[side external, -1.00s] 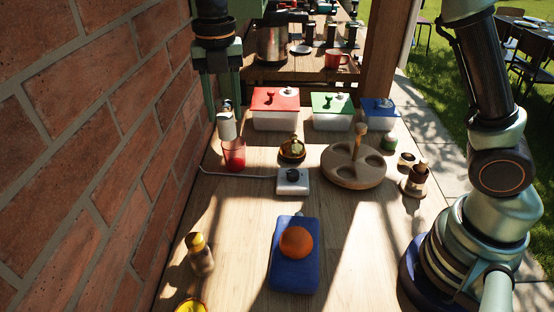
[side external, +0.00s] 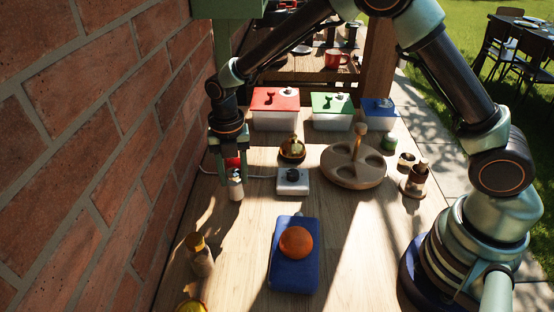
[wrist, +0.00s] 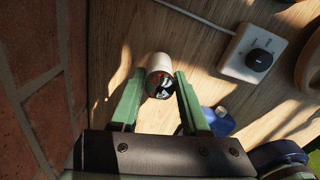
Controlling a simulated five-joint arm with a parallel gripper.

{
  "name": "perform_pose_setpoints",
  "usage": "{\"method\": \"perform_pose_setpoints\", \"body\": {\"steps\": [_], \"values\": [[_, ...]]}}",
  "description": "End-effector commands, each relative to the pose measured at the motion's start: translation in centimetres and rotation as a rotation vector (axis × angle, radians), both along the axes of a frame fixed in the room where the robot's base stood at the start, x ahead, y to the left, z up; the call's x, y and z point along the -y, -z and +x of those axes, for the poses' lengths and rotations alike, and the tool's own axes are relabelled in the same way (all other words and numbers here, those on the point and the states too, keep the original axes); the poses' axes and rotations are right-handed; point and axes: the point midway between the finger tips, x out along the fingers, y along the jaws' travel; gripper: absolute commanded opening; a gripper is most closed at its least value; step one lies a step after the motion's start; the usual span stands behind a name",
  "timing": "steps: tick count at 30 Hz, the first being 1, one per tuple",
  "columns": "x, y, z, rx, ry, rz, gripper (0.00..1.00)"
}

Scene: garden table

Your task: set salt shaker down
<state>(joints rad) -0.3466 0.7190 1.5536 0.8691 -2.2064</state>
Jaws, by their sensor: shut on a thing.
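The salt shaker (side external: 236,190) is a small pale cylinder at the left of the wooden table, near the brick wall. My gripper (side external: 235,176) is shut around it from above, and the shaker looks upright. In the wrist view the shaker (wrist: 159,68) sits between the two green fingers of my gripper (wrist: 159,82), with its dark, shiny top facing the camera. The shaker's base is low over the table; I cannot tell whether it touches.
A red tumbler (side external: 232,162) stands behind my gripper, partly hidden. To the right are a white box with a black knob (side external: 293,185) and a brass bell (side external: 292,150).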

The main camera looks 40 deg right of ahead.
Motion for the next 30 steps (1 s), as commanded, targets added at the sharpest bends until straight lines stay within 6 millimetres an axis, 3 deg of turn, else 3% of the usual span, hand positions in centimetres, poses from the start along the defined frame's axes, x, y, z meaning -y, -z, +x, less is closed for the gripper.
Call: {"method": "perform_pose_setpoints", "body": {"steps": [14, 15, 17, 30], "values": [[-0.01, 0.99, 0.01, 0.000, 0.000, 0.000, 0.00], [0.00, 0.99, 0.01, 0.001, 0.000, 0.001, 0.57], [-0.01, 0.98, 0.01, 0.000, 0.000, 0.000, 0.75], [-0.02, 0.04, 0.05, 0.001, 0.000, 0.000, 0.75]]}}
